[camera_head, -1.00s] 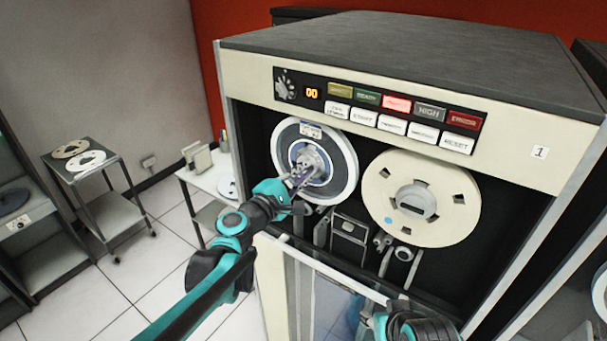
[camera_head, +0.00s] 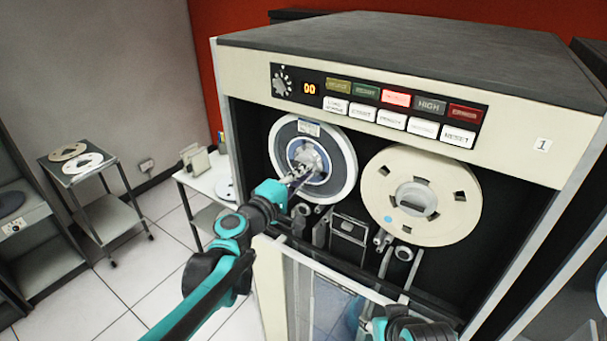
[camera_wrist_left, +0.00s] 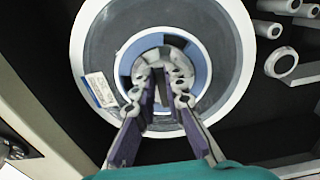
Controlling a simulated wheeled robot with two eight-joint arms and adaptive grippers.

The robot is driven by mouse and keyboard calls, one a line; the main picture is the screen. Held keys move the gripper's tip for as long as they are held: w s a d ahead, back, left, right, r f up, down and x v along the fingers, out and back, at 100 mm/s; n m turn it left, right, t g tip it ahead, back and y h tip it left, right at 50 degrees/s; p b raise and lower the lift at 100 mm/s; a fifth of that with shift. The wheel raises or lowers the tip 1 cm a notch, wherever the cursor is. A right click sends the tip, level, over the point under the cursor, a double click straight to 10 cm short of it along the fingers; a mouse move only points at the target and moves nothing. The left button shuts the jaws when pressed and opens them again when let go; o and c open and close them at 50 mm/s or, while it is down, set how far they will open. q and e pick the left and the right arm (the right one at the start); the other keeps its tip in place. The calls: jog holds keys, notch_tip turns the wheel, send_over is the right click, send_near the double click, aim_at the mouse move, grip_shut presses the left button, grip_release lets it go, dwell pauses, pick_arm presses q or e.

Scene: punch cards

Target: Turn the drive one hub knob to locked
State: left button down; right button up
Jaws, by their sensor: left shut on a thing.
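Drive one is the cream cabinet marked 1 (camera_head: 541,146). Its left reel (camera_head: 283,145) is grey with a pale rim and a blue-ringed hub. The hub knob is at the reel's centre, mostly hidden by my left gripper (camera_head: 304,168). In the left wrist view the two fingers (camera_wrist_left: 163,82) reach the grey hub centre from both sides and are shut on the knob. The knob's locked or unlocked mark is not readable. My right arm's end (camera_head: 405,328) shows at the bottom edge; its fingers are not clear.
The cream right reel (camera_head: 448,185) sits close beside the left one. Rollers and a small head block (camera_head: 348,228) lie below. A glass door (camera_head: 325,300) stands below the reels. The button panel (camera_head: 400,106) is above. A cart with reels (camera_head: 82,163) stands far left.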

pick_arm(q)
jog(key=c, duration=1.6)
grip_release()
jog(key=v, duration=1.2)
jog(key=shift+s, duration=0.1)
jog(key=shift+f, duration=0.1)
